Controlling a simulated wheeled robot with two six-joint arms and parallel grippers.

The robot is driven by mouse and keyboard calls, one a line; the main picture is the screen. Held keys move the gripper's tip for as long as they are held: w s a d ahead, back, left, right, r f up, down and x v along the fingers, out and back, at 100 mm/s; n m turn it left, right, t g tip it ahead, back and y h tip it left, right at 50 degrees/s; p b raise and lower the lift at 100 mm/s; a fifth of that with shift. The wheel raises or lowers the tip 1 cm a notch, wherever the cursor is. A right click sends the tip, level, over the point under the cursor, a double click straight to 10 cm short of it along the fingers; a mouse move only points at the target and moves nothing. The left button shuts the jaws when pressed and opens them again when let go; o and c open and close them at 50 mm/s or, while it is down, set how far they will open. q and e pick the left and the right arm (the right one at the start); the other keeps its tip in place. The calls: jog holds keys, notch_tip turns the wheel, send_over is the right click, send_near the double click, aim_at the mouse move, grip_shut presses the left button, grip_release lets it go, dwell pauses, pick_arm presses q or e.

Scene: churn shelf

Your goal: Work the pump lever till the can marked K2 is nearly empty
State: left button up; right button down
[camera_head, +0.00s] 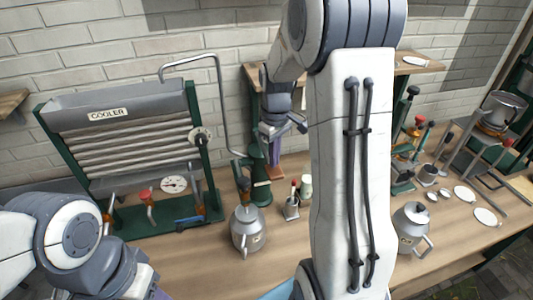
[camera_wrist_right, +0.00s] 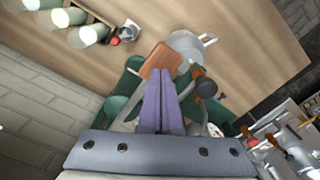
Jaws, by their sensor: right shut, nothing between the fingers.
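My right gripper (camera_head: 274,155) is shut and empty, pointing down beside the green-framed cooler. In the right wrist view its purple fingers (camera_wrist_right: 165,100) lie together over green metal parts and a brown block (camera_wrist_right: 160,62). A dark-knobbed lever (camera_wrist_right: 205,88) with an orange-brown collar stands just right of the fingertips, apart from them; I take it for the pump lever. A metal can (camera_head: 248,232) with a small unreadable label stands in front of the cooler. Another labelled can (camera_head: 411,228) stands right of my arm. I cannot read K2. My left gripper (camera_head: 150,290) is partly cut off at the bottom edge.
The cooler (camera_head: 108,114) has a dial gauge (camera_head: 174,184) and red-knobbed taps. A bent grey pipe (camera_head: 221,110) rises beside it. Small pots, white dishes (camera_head: 487,216) and a stand with a pot (camera_head: 497,115) are at the right. The front worktop (camera_head: 205,262) has bare wood.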

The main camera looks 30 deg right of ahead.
notch_tip(320, 180, down, 11)
jog(key=b, duration=0.7)
notch_tip(320, 180, up, 11)
jog(key=p, duration=0.9)
jog(key=shift+r+p, duration=0.2)
jog(key=shift+p, duration=0.15)
jog(key=shift+f, duration=0.2)
notch_tip(320, 180, down, 11)
jog(key=b, duration=0.8)
notch_tip(320, 180, up, 11)
jog(key=p, duration=1)
